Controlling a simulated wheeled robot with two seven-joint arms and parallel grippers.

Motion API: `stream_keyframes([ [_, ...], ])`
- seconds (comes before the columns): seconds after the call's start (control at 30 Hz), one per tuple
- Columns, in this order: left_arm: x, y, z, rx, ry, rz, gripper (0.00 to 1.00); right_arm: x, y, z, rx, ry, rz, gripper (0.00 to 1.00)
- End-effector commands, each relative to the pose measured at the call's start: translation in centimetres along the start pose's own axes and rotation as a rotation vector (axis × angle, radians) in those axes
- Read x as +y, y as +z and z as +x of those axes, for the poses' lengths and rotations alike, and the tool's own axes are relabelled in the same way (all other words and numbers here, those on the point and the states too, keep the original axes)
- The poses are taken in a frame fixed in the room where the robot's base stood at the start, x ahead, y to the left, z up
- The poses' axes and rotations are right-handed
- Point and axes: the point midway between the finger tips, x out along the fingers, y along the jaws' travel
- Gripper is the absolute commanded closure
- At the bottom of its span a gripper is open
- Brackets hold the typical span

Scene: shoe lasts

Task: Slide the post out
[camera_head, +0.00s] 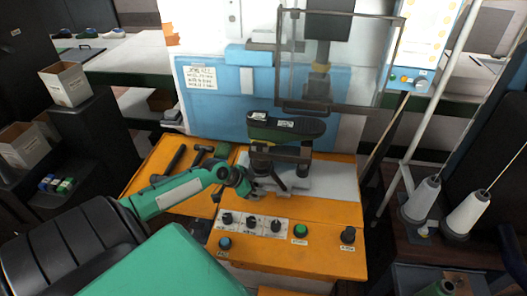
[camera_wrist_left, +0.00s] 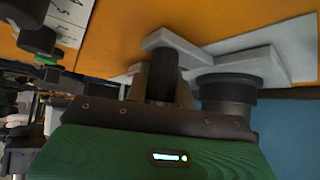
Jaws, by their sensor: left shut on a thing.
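My left gripper (camera_head: 262,181) reaches in from the left over the orange bench and is at the dark post (camera_head: 261,162) below the toe side of the green-and-black shoe last (camera_head: 290,128). In the left wrist view the fingers (camera_wrist_left: 163,88) are shut around the dark cylindrical post (camera_wrist_left: 164,72), whose far end meets a light grey block (camera_wrist_left: 190,47). A thicker black cylinder (camera_wrist_left: 228,92) stands beside it, apart from the fingers. The post's near end is hidden by the gripper. My right gripper is not in view.
The orange bench (camera_head: 255,260) carries knobs and buttons along its front. Hammers (camera_head: 170,160) lie at its left. A clear guard frame (camera_head: 340,60) hangs above the last. Thread cones (camera_head: 468,212) stand at the right, and a white box (camera_head: 66,84) is at the left.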

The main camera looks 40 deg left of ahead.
Motion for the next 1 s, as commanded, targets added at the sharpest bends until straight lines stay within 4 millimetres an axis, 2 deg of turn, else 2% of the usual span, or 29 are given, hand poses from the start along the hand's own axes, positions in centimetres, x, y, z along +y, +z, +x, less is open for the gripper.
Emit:
stream_keyframes([
  [0.27, -0.4, 0.1, -0.2, -0.004, -0.006, 0.001, 1.0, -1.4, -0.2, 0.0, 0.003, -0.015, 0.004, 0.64],
  [0.3, -0.4, 0.1, -0.2, -0.005, -0.006, 0.001, 0.72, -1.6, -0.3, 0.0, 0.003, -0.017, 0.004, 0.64],
  [0.4, -0.3, 0.1, -0.1, -0.004, -0.005, 0.001, 0.54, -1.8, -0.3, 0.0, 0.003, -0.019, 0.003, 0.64],
  [0.77, -0.2, 0.2, -0.4, -0.003, -0.003, 0.0, 0.54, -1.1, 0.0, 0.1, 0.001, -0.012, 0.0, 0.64],
  [1.0, -0.2, 0.3, -3.1, -0.006, -0.003, 0.004, 0.54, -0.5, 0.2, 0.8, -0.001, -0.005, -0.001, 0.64],
])
